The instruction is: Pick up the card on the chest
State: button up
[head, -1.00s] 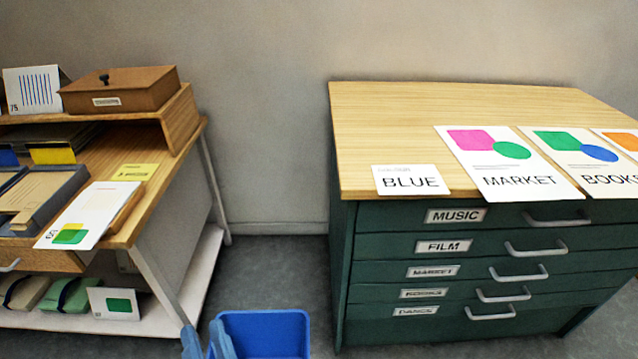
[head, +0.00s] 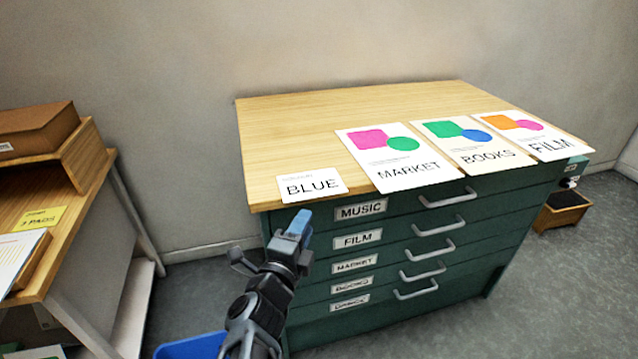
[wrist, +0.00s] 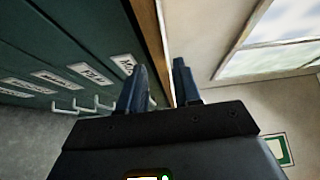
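The chest (head: 262,225) is dark green with labelled drawers and a pale wooden top. A small white card reading BLUE (head: 312,190) lies flat at the top's front left corner. My gripper (head: 300,222) is in front of the chest, close to the MUSIC drawer label and just below the card in the picture. In the wrist view my gripper's two blue fingers (wrist: 158,88) stand apart with nothing between them. The drawer fronts (wrist: 85,40) and the wooden top's edge (wrist: 150,40) show there; the card does not.
Sheets reading MARKET (head: 392,160), BOOKS (head: 470,150) and FILM (head: 530,135) lie right of the card. Drawer handles (head: 437,223) stick out in front. A wooden desk (head: 85,185) stands left, a blue bin (head: 190,346) on the floor. The top's back is clear.

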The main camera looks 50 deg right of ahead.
aim_at(322, 197)
jog(key=x, duration=0.2)
jog(key=p+x, duration=0.1)
jog(key=x, duration=0.2)
jog(key=s+p+x, duration=0.1)
jog(key=x, duration=0.2)
jog(key=shift+w+d+r, duration=0.15)
jog(key=shift+d+r, duration=0.2)
jog(key=shift+c, duration=0.3)
grip_shut()
